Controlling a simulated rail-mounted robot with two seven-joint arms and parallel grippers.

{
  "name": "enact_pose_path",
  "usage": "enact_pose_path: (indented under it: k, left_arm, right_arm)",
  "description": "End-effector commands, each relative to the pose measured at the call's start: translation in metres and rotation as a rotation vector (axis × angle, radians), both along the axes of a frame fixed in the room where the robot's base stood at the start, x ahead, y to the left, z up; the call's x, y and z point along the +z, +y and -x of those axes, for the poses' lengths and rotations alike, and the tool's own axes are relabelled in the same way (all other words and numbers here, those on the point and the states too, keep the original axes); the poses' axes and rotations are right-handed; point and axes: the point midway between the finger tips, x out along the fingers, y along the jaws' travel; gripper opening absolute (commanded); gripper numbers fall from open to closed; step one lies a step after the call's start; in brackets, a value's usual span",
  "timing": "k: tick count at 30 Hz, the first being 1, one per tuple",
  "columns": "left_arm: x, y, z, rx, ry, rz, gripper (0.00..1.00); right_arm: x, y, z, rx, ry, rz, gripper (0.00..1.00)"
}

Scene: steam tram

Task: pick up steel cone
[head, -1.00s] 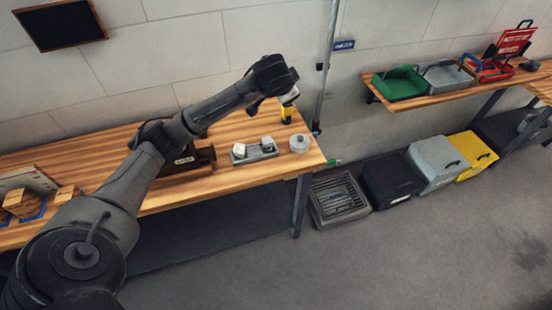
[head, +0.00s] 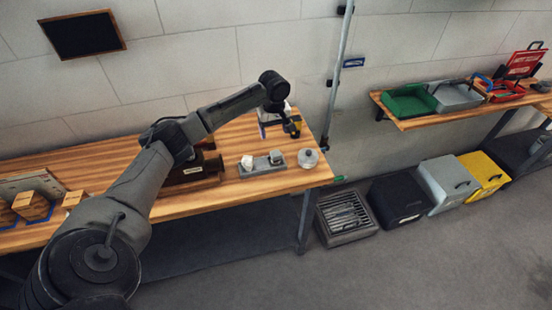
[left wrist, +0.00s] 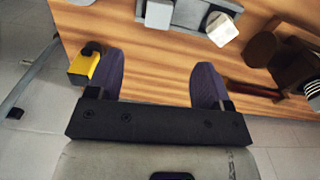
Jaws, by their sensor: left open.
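My left gripper (head: 281,128) hangs over the back right part of the wooden workbench. In the left wrist view its two dark fingers (left wrist: 156,72) are wide apart with only bare wood seen between them. A pale grey round piece with a small top (head: 308,158) stands near the bench's right end; it may be the steel cone, but its shape is too small to be sure. Only a sliver of it (left wrist: 82,2) shows at the top of the left wrist view. A grey holder (head: 262,169) beside it bears a white block (head: 247,162) and a grey piece (head: 276,157). My right gripper is out of view.
A yellow object (left wrist: 84,66) stands close beside one finger. A dark brown box (head: 192,172) sits left of the holder. An upright pole (head: 338,80) stands just behind the bench's right end. Bare wood lies around the holder.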

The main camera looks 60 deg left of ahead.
Motion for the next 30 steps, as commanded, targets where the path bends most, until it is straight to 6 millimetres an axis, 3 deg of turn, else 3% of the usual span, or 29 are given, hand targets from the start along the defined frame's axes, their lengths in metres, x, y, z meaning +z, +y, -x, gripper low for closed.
enact_pose_path:
  k: [3, 9, 22, 30]
  left_arm:
    - [-0.025, 0.0, 0.001, -0.002, 0.005, 0.0, 0.74]
    - [-0.053, -0.001, 0.0, -0.003, 0.003, -0.001, 0.74]
    - [-0.074, -0.001, -0.001, -0.004, 0.002, 0.0, 0.74]
    - [-0.109, -0.003, -0.003, -0.004, 0.003, -0.001, 0.74]
  right_arm:
    - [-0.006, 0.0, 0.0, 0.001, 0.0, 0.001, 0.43]
    - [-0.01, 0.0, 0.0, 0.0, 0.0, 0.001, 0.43]
    - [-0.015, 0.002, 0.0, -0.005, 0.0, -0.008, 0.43]
    - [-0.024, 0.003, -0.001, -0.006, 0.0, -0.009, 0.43]
